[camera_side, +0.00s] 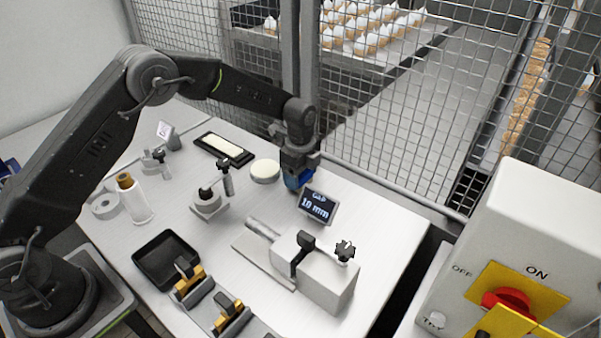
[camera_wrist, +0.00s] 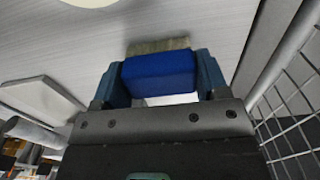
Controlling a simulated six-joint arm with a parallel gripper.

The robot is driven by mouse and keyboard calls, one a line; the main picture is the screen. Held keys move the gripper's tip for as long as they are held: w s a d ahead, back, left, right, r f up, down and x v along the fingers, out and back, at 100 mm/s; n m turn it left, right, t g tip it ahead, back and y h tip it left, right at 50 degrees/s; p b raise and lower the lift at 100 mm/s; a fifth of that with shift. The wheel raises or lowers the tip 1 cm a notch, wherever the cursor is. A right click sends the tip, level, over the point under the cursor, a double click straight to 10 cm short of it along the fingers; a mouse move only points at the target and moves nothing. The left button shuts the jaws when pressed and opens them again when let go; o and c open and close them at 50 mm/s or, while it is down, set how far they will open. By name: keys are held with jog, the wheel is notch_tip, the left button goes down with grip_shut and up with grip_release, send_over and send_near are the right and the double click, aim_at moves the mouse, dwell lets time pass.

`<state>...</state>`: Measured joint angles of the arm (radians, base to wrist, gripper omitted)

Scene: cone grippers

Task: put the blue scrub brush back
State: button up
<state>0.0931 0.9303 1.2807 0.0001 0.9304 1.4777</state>
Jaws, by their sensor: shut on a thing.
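The blue scrub brush (camera_wrist: 160,75) is between the two fingers of my gripper (camera_wrist: 162,78) in the wrist view. Its tan bristles (camera_wrist: 158,46) show along its far edge. In the side view my gripper (camera_side: 297,180) is at the back of the white table, near the mesh fence. A little of the blue brush (camera_side: 296,181) shows below it there, partly hidden by the small display. I cannot tell whether the brush touches the table.
A display reading "10 mm" (camera_side: 317,206) stands close in front of my gripper. A round white disc (camera_side: 265,171) and a black tray with a pale pad (camera_side: 224,149) lie to the left. The mesh fence (camera_side: 400,130) runs behind. A grey block fixture (camera_side: 325,280) stands in front.

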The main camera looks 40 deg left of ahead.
jog(key=o, duration=0.9)
jog(key=s+a+r+n+t, duration=0.1)
jog(key=s+r+n, duration=0.1)
jog(key=r, duration=0.8)
jog(key=s+r+n, duration=0.1)
jog(key=s+r, duration=0.2)
jog(key=r, duration=0.6)
jog(key=s+a+r+n+t, duration=0.2)
jog(key=s+r+n, duration=0.3)
jog(key=s+r, duration=0.3)
jog(key=s+a+f+n+t, duration=0.1)
jog(key=s+n, duration=0.4)
jog(key=s, duration=0.5)
jog(key=s+a+f+n+t, duration=0.1)
jog(key=s+n, duration=0.4)
jog(key=s, duration=0.5)
jog(key=shift+s+f+t, duration=0.3)
jog(key=shift+s, duration=0.05)
